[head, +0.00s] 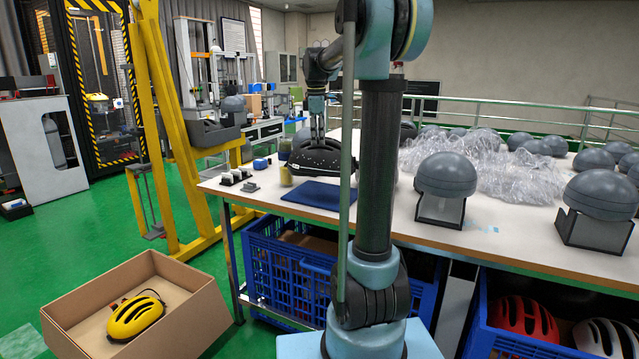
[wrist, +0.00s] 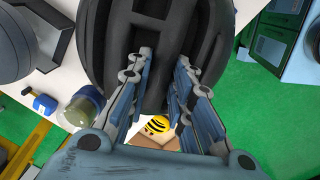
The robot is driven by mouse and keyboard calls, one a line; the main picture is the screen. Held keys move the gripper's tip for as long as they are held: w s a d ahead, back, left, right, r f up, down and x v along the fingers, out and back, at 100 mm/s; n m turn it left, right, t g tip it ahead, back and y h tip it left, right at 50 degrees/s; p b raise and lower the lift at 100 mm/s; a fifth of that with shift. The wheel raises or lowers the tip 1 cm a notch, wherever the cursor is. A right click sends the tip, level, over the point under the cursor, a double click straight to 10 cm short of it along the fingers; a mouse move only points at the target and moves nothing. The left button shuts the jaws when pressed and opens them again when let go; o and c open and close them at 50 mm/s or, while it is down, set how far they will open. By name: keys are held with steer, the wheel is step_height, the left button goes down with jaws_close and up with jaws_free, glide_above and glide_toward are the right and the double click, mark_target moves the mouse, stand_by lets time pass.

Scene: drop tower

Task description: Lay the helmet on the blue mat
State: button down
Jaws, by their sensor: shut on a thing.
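The black helmet (head: 325,158) hangs from my gripper (head: 318,138) over the white table, behind the blue mat (head: 315,195) in the head view. I cannot tell whether its underside touches the table. In the wrist view the helmet (wrist: 220,25) fills the top, and my gripper (wrist: 163,62) has its two fingers on a rib between the helmet's vents. The blue mat lies flat and bare at the table's front left; my arm column hides its right end.
Small dark-and-white blocks (head: 236,176) and a jar (head: 285,174) stand left of the mat. A grey headform (head: 446,175) and heaped clear plastic (head: 520,165) occupy the right. A cardboard box (head: 190,310) with a yellow helmet (head: 136,316) is on the floor.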

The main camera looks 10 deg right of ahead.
step_height(320, 180, down, 9)
steer(key=c, duration=1.4)
jaws_free()
steer(key=shift+f, duration=0.1)
steer(key=shift+c, duration=0.2)
step_height(320, 180, up, 12)
steer(key=s, duration=0.1)
steer(key=shift+s+a, duration=0.15)
steer(key=shift+a, duration=0.15)
steer(key=s+d+f+m, duration=0.1)
steer(key=s+f+m, duration=0.6)
steer(key=s+f, duration=0.7)
steer(key=s+d+f+m+t, duration=0.1)
steer(key=s+f+m, duration=0.7)
steer(key=s+f, duration=0.6)
steer(key=s, duration=1)
steer(key=shift+d+f+y, duration=0.25)
steer(key=shift+f+y, duration=0.05)
steer(key=shift+f, duration=0.05)
